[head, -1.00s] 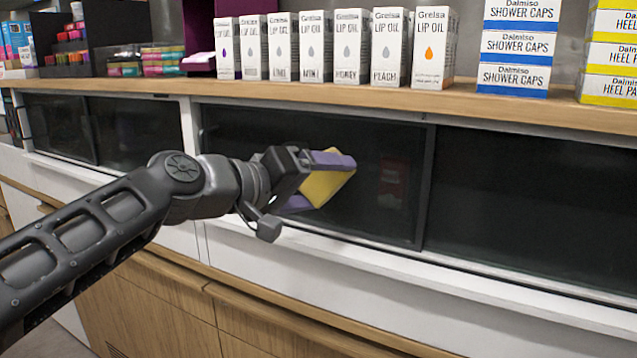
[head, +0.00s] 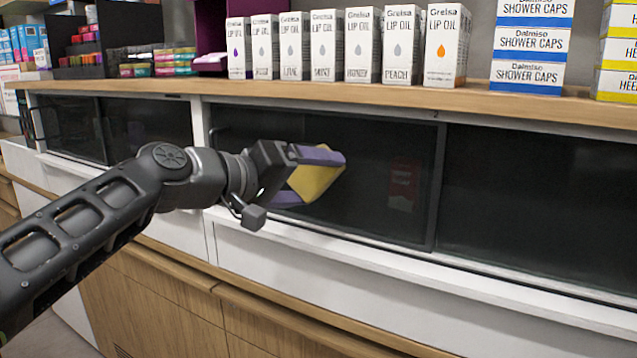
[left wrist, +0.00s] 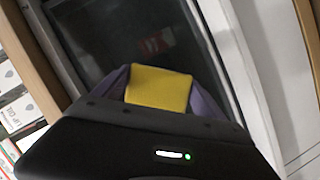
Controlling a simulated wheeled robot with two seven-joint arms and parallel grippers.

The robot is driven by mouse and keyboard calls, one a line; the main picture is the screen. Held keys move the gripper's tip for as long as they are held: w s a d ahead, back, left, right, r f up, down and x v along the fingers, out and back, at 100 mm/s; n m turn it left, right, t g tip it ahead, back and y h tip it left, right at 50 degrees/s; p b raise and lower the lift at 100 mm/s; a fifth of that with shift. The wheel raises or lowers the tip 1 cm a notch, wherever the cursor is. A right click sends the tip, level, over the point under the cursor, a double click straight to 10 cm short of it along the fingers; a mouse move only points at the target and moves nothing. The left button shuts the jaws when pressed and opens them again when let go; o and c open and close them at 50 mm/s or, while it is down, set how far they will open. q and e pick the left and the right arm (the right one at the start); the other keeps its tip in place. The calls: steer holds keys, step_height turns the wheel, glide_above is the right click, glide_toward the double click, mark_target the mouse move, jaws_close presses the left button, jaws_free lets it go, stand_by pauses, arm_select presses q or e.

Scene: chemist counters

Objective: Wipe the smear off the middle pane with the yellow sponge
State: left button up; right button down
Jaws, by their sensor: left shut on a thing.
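My left gripper (head: 312,176), with purple fingers, is shut on the yellow sponge (head: 316,182). It holds the sponge in front of the middle pane (head: 375,150), a dark glass panel under the wooden counter top. The sponge also shows between the fingers in the left wrist view (left wrist: 158,88), with the dark pane (left wrist: 100,35) beyond. I cannot tell whether the sponge touches the glass. A dim reddish patch shows on or behind the pane, right of the sponge; no smear can be told clearly. My right gripper is not in view.
The wooden counter top (head: 400,98) overhangs the panes and carries a row of lip oil boxes (head: 396,45) and stacked shower caps boxes (head: 530,45). A white ledge (head: 400,265) runs below the panes. More dark panes lie left and right.

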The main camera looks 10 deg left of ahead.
mark_target(292, 179)
arm_select(q)
steer(key=shift+w+a, duration=0.1)
steer(key=shift+a, duration=0.05)
steer(key=shift+w+a+b, duration=0.3)
steer(key=shift+a, duration=0.55)
steer(key=shift+w+a, duration=0.3)
steer(key=shift+a, duration=0.55)
steer(key=shift+s, duration=0.1)
steer(key=shift+s+a+f+b, duration=0.1)
steer(key=shift+s+a+b, duration=0.2)
steer(key=shift+s+b, duration=0.3)
steer(key=s+b, duration=0.1)
steer(key=s+a, duration=0.1)
steer(key=s, duration=0.1)
steer(key=shift+s+a+b, duration=0.15)
steer(key=shift+s+b, duration=0.05)
steer(key=shift+b, duration=0.15)
steer(key=shift+s+a, duration=0.15)
steer(key=shift+s, duration=0.25)
